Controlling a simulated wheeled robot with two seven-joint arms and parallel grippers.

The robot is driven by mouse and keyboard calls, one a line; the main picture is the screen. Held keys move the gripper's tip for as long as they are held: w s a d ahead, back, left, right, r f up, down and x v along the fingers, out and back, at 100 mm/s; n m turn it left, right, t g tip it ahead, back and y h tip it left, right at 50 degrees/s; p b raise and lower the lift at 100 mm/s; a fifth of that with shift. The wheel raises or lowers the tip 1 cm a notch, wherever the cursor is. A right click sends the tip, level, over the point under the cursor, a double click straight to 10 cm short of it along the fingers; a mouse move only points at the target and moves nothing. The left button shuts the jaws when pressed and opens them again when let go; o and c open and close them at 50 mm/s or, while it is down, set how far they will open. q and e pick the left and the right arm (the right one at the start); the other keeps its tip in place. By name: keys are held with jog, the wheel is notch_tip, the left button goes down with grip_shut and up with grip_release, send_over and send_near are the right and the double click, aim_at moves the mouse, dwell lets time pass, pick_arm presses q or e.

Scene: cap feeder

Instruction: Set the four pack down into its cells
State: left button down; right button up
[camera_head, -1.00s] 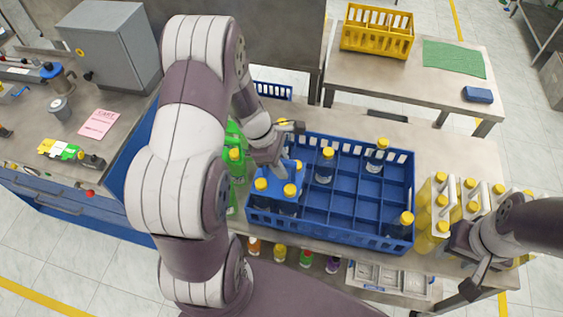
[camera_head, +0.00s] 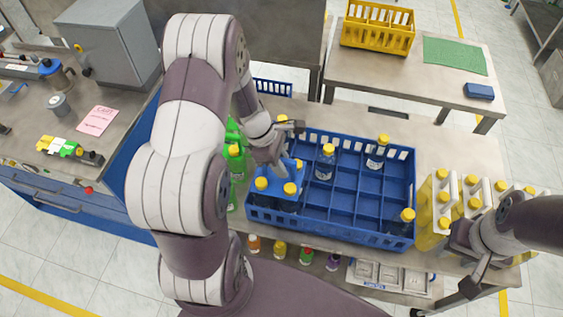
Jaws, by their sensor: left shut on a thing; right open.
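The blue four pack (camera_head: 283,191) with yellow-capped bottles is at the left end of the blue crate (camera_head: 330,237), low among its cells. My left gripper (camera_head: 277,160) is shut on the four pack from above. Whether the bottle bases touch the crate floor is hidden by the crate wall. Single yellow-capped bottles stand in other cells: one near the middle (camera_head: 326,163), one at the back right (camera_head: 377,153) and one at the front right (camera_head: 402,222). My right gripper (camera_head: 472,279) is open and empty, in front of the yellow bottles on the right.
Yellow bottles in white carriers (camera_head: 440,205) stand right of the crate. Green bottles (camera_head: 236,160) stand close on its left. A yellow crate (camera_head: 377,31) is on the back table.

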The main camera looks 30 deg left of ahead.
pick_arm(q)
jog(key=shift+f, duration=0.15)
jog(key=c, duration=0.9)
grip_release()
jog(key=shift+s, duration=0.1)
jog(key=v, duration=1.2)
jog(key=shift+r+b, duration=0.35)
